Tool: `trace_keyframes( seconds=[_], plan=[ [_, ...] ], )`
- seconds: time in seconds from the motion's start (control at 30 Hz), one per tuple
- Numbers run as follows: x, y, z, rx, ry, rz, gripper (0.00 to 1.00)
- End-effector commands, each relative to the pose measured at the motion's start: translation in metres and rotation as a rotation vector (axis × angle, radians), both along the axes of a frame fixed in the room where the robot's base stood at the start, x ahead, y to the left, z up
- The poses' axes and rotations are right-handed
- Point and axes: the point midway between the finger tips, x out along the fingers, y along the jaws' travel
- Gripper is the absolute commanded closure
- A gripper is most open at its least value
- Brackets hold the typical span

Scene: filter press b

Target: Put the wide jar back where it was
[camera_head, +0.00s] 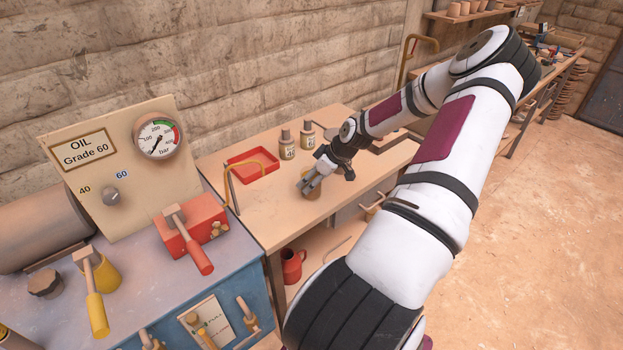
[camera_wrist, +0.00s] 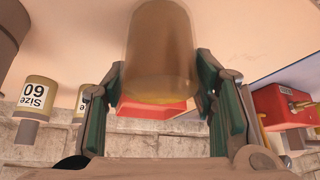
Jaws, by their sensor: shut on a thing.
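The wide jar (camera_wrist: 160,45) is a smooth amber-brown cylinder between the two fingers of my gripper (camera_wrist: 158,88) in the wrist view, which is upside down. My gripper is shut on it. In the head view my gripper (camera_head: 311,184) is over the front part of the wooden table (camera_head: 358,160), with the tan jar (camera_head: 313,192) partly hidden beneath its fingers. I cannot tell whether the jar touches the table.
Two capped bottles (camera_head: 287,146) (camera_head: 308,135) stand behind my gripper. A red tray (camera_head: 253,168) lies to the left, beside a bent yellow tube (camera_head: 230,185). A blue bench with an oil panel (camera_head: 120,150) and a red lever box (camera_head: 190,225) stands at left. The table's right part looks clear.

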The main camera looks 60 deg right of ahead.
Motion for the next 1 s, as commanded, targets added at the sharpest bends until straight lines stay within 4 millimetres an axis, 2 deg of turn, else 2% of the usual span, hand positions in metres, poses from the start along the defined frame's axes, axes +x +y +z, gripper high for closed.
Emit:
trace_keyframes(
  seconds=[0.33, 0.37, 0.4, 0.43, 0.77, 0.87, 1.0],
  plan=[
    [0.0, 0.0, -0.002, -0.001, 0.0, 0.0, 0.86],
    [0.0, 0.0, -0.002, -0.001, 0.0, 0.0, 0.42],
    [0.0, 0.0, -0.002, -0.001, 0.0, 0.0, 0.32],
    [0.0, 0.0, -0.002, -0.001, 0.0, 0.0, 0.28],
    [0.0, -0.001, -0.001, -0.002, 0.0, 0.0, 0.28],
    [-0.004, -0.001, 0.005, -0.003, 0.0, -0.002, 0.28],
    [-0.016, -0.003, 0.024, -0.005, 0.0, -0.001, 0.28]
  ],
)
